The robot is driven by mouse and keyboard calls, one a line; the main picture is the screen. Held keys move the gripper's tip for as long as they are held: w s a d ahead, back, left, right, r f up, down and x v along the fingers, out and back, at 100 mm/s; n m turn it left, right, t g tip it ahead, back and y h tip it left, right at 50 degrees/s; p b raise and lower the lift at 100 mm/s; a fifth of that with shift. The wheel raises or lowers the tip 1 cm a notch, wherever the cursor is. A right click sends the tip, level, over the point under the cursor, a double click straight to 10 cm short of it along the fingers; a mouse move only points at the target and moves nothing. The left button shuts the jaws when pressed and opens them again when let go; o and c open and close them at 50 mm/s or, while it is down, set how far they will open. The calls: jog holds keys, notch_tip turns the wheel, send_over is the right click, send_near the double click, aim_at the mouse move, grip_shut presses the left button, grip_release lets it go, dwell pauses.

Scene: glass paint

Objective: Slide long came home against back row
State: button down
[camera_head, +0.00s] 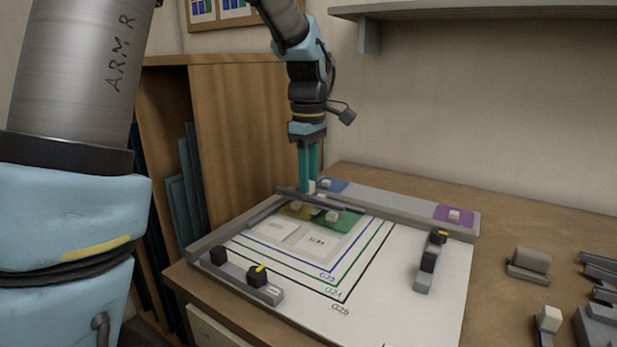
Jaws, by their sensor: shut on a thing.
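The long came (328,204) is a thin dark grey strip on the board, lying along the far edge of the laid glass. My gripper (309,188) points straight down with teal fingers, shut at a small pale knob near the came's left part. The fingers partly hide the grip. The back row holds a yellow glass piece (289,210) and a green glass piece (348,222), each with a pale knob. Whether the came touches their edges cannot be told from this view. A second dark strip (264,213) lies along the left side.
The white board (400,310) carries nested coloured outlines. Pale panes (312,241) lie in front of the back row. Blocks with dark knobs stand at front left (262,283) and right (428,264). Blue (335,184) and purple (462,222) pieces lie behind. Grey parts (530,262) lie right.

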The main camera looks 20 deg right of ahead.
jog(key=shift+f+b, duration=0.95)
jog(key=shift+f, duration=0.9)
dwell(2.1)
jog(key=shift+w+d+p, duration=0.2)
jog(key=shift+p, duration=0.15)
dwell(0.7)
jog(key=c, duration=0.6)
grip_release()
jog(key=shift+r, duration=0.1)
jog(key=shift+r+p, duration=3.2)
jog(key=shift+r, duration=0.25)
